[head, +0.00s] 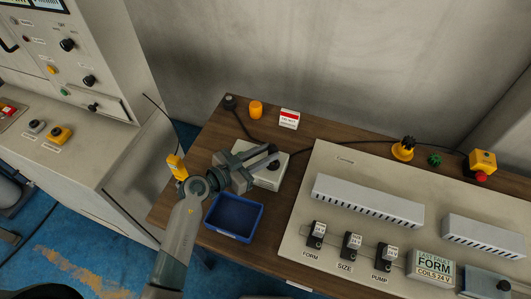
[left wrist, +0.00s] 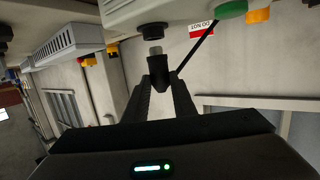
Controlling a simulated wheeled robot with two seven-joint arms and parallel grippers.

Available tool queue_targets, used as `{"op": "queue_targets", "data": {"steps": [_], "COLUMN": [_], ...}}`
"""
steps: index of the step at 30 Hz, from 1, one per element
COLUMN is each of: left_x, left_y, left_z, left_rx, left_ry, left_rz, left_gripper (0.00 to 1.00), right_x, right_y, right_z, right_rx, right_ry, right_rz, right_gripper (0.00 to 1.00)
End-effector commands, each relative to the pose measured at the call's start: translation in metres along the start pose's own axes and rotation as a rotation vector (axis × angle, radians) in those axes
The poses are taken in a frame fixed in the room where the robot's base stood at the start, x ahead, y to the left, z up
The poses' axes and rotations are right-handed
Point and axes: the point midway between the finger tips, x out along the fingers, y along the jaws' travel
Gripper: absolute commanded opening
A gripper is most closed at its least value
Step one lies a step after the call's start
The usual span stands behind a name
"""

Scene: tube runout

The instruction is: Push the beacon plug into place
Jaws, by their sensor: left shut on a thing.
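My left gripper (head: 268,154) is over the wooden table at a small light-grey box (head: 267,181). In the left wrist view its two dark fingers (left wrist: 168,92) are shut on the beacon plug (left wrist: 158,73), a black body with a grey tip. The tip points at a round black socket (left wrist: 151,32) on a pale housing. A small gap seems to show between tip and socket; contact is hard to judge. A black cable (left wrist: 196,48) runs off from the plug. In the head view the gripper hides most of the plug. My right gripper is not in view.
A blue bin (head: 234,236) stands in front of the box. A pale panel (head: 330,180) with ducts and relays fills the right. An orange cap (head: 256,108), a red-and-white sign (head: 289,121) and a yellow beacon (head: 403,152) stand behind. A cabinet (head: 100,60) stands left.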

Motion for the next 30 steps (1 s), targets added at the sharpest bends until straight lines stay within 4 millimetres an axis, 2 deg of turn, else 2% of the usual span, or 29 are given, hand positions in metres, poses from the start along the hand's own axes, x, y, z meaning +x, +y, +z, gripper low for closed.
{"op": "queue_targets", "data": {"steps": [30], "left_x": [0.003], "left_y": [0.0], "left_z": [0.015], "left_rx": [0.0], "left_ry": [0.0], "left_rz": [0.0], "left_gripper": [0.02], "right_x": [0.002], "right_y": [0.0], "right_z": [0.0], "right_rx": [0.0], "right_ry": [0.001], "right_rz": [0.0], "right_gripper": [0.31]}}
